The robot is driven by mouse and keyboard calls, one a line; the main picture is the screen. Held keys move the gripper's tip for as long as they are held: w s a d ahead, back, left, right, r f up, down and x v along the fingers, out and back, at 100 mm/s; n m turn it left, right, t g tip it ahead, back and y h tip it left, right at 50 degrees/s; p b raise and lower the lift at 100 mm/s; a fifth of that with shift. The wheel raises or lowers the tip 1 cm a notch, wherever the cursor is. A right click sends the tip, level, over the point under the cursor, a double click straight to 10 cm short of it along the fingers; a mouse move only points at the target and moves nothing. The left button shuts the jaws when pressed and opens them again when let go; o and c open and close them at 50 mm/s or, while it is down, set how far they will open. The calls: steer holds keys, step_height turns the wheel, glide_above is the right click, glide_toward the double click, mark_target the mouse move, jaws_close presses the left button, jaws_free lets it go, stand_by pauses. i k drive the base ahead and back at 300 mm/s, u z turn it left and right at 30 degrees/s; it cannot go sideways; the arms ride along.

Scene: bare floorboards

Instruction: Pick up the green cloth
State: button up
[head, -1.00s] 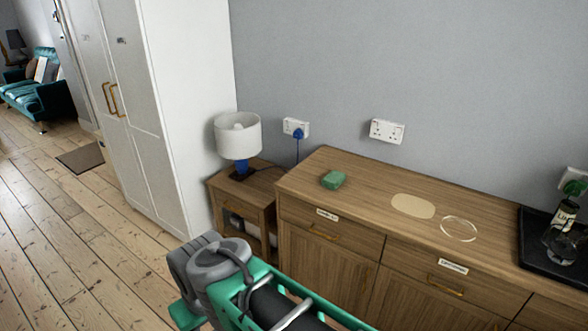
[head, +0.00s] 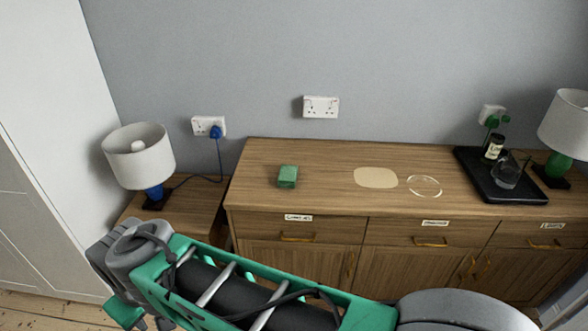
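The green cloth (head: 288,177) looks like a small folded, block-shaped bundle. It lies on the left part of the wooden sideboard top (head: 330,153), apart from the other things there. My arm crosses the bottom of the head view in front of the sideboard. My gripper (head: 130,313) is only partly in view at the arm's lower left end, well to the left of and nearer than the cloth. Its fingertips are not clear, so I cannot see whether it is open or shut.
A beige oval mat (head: 376,178) and a clear round dish (head: 424,186) lie right of the cloth. A black tray (head: 500,190) holds a bottle and a glass. A white lamp (head: 138,155) stands on a lower bedside table at left. A white wardrobe (head: 50,130) stands far left.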

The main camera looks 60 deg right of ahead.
mark_target(288, 176)
steer(key=z, duration=0.8)
steer(key=i, duration=1.1)
steer(key=z, duration=0.85)
